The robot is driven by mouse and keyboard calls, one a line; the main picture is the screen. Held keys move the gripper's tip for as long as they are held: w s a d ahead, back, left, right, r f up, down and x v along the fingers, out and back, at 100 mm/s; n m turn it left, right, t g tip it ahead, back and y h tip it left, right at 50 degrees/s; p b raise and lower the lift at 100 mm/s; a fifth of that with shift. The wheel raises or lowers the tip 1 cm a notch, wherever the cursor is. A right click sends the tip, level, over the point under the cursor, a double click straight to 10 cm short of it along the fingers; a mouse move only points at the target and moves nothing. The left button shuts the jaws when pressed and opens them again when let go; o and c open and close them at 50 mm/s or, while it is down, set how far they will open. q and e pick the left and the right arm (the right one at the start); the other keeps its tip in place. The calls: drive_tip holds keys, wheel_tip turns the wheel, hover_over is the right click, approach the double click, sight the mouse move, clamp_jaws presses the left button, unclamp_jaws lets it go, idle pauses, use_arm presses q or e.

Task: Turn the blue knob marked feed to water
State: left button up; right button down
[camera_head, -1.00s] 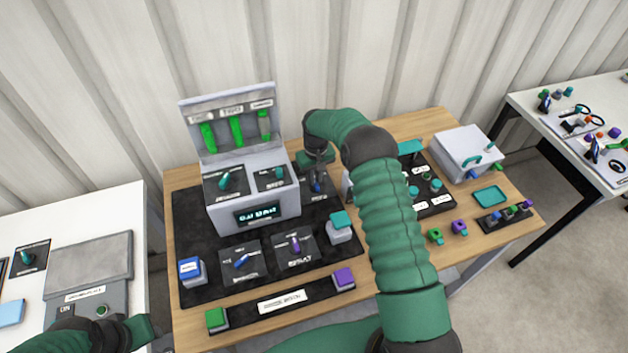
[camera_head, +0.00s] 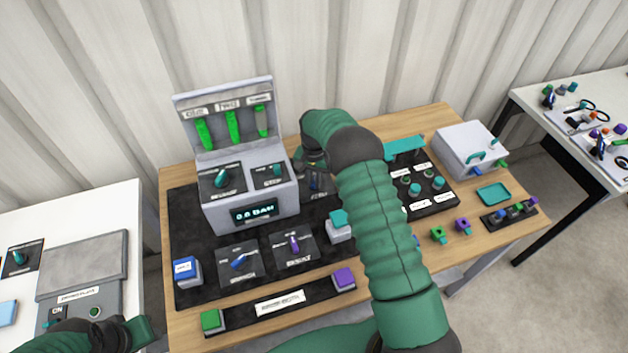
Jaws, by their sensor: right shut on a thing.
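The marking at that knob is too small and covered to read. Another blue knob (camera_head: 240,262) sits on a dark plate at the front of the black panel, with its label unreadable, apart from both grippers. My left gripper (camera_head: 130,335) is at the bottom left over the white table's edge, and its jaws cannot be made out.
The console has green gauges, two teal knobs and a lit display (camera_head: 257,212). A purple knob (camera_head: 293,243), a blue button (camera_head: 186,270) and a teal-topped block (camera_head: 338,228) are nearby.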

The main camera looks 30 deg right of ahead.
idle(0.4)
drive_tip(key=c, duration=1.4)
unclamp_jaws()
drive_tip(key=shift+w+d, duration=0.15)
drive_tip(key=shift+c, duration=0.2)
wheel_tip(320, 180, up, 17)
drive_tip(key=b, duration=0.1)
drive_tip(key=shift+f, duration=0.15)
